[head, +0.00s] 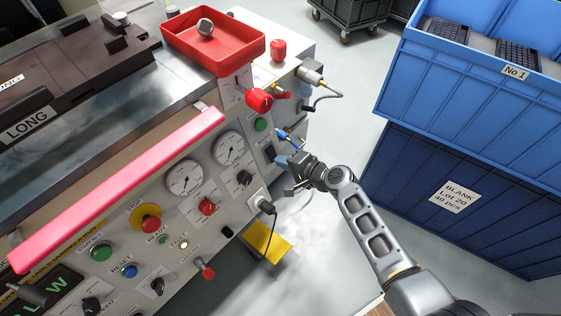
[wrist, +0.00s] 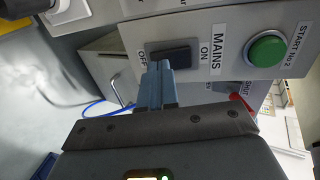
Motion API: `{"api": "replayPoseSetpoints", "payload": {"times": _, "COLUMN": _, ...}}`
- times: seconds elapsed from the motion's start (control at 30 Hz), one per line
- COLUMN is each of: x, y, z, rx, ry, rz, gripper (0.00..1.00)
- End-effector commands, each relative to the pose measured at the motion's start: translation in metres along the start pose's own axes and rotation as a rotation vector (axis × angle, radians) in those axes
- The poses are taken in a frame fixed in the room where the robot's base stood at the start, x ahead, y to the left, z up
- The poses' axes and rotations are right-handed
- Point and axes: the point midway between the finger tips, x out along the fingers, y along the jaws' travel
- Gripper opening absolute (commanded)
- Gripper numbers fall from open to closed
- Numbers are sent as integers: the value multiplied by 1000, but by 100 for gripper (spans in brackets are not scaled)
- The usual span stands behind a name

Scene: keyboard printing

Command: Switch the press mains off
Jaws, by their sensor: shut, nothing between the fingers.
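The mains switch (wrist: 172,56) is a black rocker on a white plate in the wrist view, with OFF printed at its left end, ON at its right and MAINS beyond. It also shows as a small dark patch on the press panel in the head view (head: 269,152). My gripper (wrist: 160,68) is shut and empty. Its blue-grey fingertips overlap the rocker's lower edge toward the OFF end, and I cannot tell whether they touch it. Which way the rocker is tipped is unclear. In the head view my gripper (head: 284,160) is at the press's right end.
A green START No 2 button (wrist: 267,50) sits beside the switch. A plugged black cable (head: 266,206) hangs below. Blue crates (head: 480,80) stand right; open floor lies between.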

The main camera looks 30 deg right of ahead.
Motion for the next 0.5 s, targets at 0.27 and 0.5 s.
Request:
{"api": "replayPoseSetpoints", "payload": {"times": 0.27, "x": 14, "y": 0, "z": 0, "rx": 1, "ry": 0, "rz": 0, "gripper": 0}}
{"api": "replayPoseSetpoints", "payload": {"times": 0.5, "x": 14, "y": 0, "z": 0, "rx": 0, "ry": 0, "rz": 0, "gripper": 0}}
